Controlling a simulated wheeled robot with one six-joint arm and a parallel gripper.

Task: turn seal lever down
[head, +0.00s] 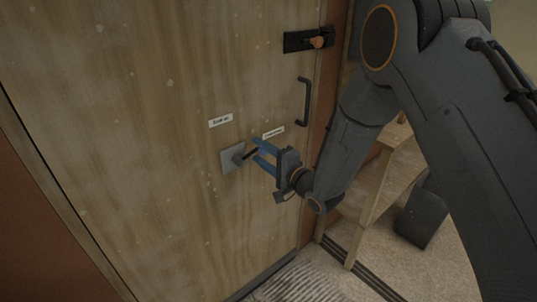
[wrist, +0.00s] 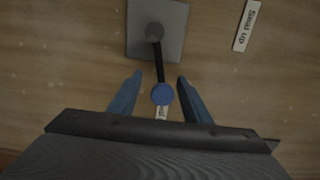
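The seal lever (wrist: 159,65) is a dark rod with a round blue knob (wrist: 161,94), mounted on a square grey plate (wrist: 170,45) on a wooden door. In the head view the plate (head: 229,162) sits mid-door, and the lever (head: 250,154) points right and slightly up. My gripper (head: 260,154) reaches in from the right. Its two blue fingers stand open on either side of the knob in the wrist view (wrist: 158,80), with a visible gap on both sides. The knob is largely hidden by the fingers in the head view.
A "Seal up" label (head: 220,120) is above the plate; another label (head: 273,132), unreadable here, is above my fingers. A dark door handle (head: 304,102) and a black latch with an orange knob (head: 317,42) are higher right. A wooden table (head: 385,170) stands right of the door.

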